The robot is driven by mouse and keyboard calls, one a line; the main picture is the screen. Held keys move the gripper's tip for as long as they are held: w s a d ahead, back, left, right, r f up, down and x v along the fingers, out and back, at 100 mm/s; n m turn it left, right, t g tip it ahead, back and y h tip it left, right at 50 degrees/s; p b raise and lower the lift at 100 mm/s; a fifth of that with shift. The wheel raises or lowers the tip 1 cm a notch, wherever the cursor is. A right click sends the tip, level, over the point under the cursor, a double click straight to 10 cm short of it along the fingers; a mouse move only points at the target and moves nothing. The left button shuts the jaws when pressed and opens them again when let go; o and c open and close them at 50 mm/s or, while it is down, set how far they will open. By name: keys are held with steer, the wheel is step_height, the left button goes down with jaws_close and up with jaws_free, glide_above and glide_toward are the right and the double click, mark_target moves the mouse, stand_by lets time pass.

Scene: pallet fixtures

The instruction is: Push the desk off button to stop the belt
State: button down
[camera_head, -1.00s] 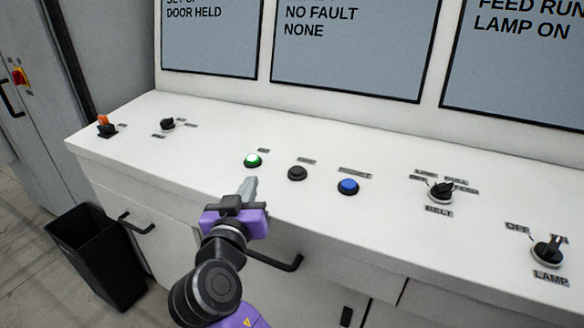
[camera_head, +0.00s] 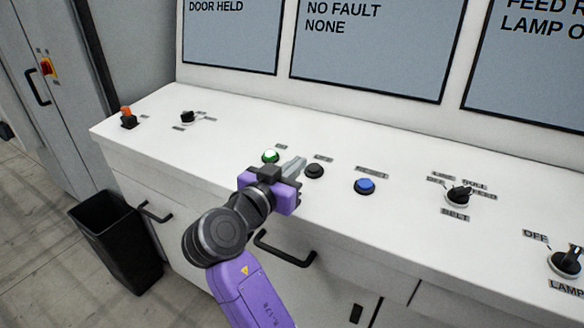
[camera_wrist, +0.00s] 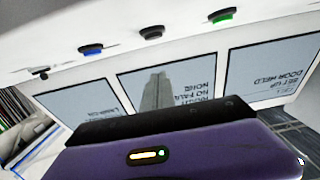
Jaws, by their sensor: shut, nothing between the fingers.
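A black push button (camera_head: 314,171) sits on the white desk (camera_head: 400,215) between a green button (camera_head: 270,156) and a blue button (camera_head: 364,186). Its small label is too blurred to read surely. My gripper (camera_head: 297,166) is shut and empty, its grey fingertips just left of the black button, between it and the green one. I cannot tell whether they touch anything. The wrist view is upside down and shows the black button (camera_wrist: 151,33) in the middle, the green (camera_wrist: 222,15) right and the blue (camera_wrist: 91,50) left.
A belt selector knob (camera_head: 460,195) and a lamp knob (camera_head: 566,262) stand to the right. An orange-topped switch (camera_head: 127,118) and a small black knob (camera_head: 187,117) are at the left. Screens (camera_head: 372,45) rise behind. A black bin (camera_head: 118,240) stands on the floor.

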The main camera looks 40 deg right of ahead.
steer(key=p, duration=0.2)
glide_above(309, 181)
steer(key=a, duration=0.1)
steer(key=shift+s, duration=0.15)
steer(key=f, duration=0.3)
steer(key=shift+w+d+f, duration=0.1)
steer(key=shift+w+d, duration=0.15)
steer(key=shift+d, duration=0.15)
steer(key=shift+d+f, duration=0.1)
steer(key=shift+f, duration=0.55)
